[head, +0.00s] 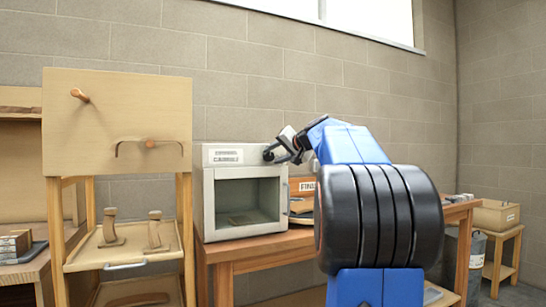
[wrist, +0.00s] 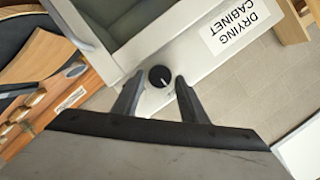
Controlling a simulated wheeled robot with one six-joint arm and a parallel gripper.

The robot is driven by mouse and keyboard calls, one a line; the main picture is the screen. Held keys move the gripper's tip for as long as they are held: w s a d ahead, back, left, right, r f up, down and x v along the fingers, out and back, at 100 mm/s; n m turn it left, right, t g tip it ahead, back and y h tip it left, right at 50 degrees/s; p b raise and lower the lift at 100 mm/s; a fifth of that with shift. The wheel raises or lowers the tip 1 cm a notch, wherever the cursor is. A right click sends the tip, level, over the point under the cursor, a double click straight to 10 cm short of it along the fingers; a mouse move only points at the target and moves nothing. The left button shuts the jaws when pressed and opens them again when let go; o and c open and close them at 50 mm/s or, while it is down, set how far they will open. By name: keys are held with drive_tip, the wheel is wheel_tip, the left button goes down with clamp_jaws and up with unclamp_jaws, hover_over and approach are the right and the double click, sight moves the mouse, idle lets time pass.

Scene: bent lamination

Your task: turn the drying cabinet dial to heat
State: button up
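The drying cabinet (head: 208,205) is a pale grey box with a glass-fronted opening, standing on a wooden bench left of my arm. Its label (wrist: 241,29) reads "DRYING CABINET" and appears upside down in the wrist view. The dial (wrist: 160,77) is a small round black knob with a light pointer line, on the cabinet's front strip. My gripper (wrist: 154,79) is open, with its two dark fingertips on either side of the dial. I cannot tell whether they touch it. In the head view my gripper (head: 277,152) is at the cabinet's upper right corner and covers the dial.
A wooden stand with a pegged board (head: 118,125) is left of the cabinet. Shaped wooden pieces (wrist: 30,103) lie on the bench beside the cabinet.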

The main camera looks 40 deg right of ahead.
drive_tip(key=shift+w+f, duration=0.2)
drive_tip(key=shift+w, duration=0.45)
drive_tip(key=shift+c, duration=0.6)
drive_tip(key=c, duration=0.6)
drive_tip(key=shift+c, duration=0.2)
